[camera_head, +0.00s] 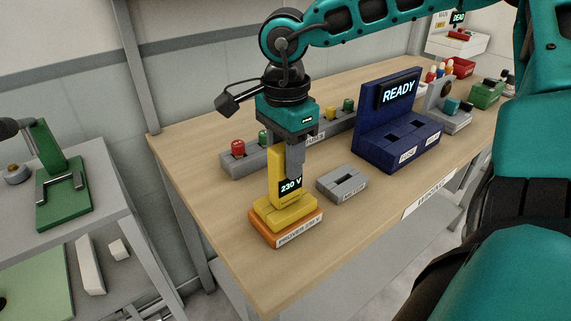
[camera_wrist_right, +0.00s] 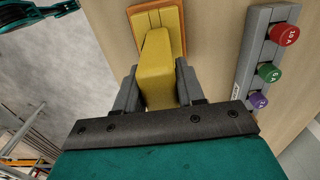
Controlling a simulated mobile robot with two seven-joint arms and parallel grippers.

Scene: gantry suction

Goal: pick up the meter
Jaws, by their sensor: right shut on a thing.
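The meter (camera_head: 283,191) is yellow with a dark display reading 230 V. It stands upright on a yellow stepped block with an orange base (camera_head: 286,235), near the table's front left corner. My right gripper (camera_head: 288,160) comes down from above and is shut on the upper part of the meter. In the right wrist view the two grey fingers (camera_wrist_right: 157,85) lie on either side of the yellow meter (camera_wrist_right: 158,62), with the orange-edged base (camera_wrist_right: 131,20) beyond it.
A grey slotted block (camera_head: 328,194) lies just right of the meter. Behind is a grey rail (camera_head: 228,165) with coloured knobs. A dark blue stand (camera_head: 372,120) reading READY is farther right. A lower side table (camera_head: 100,200) with a green device (camera_head: 62,205) stands left.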

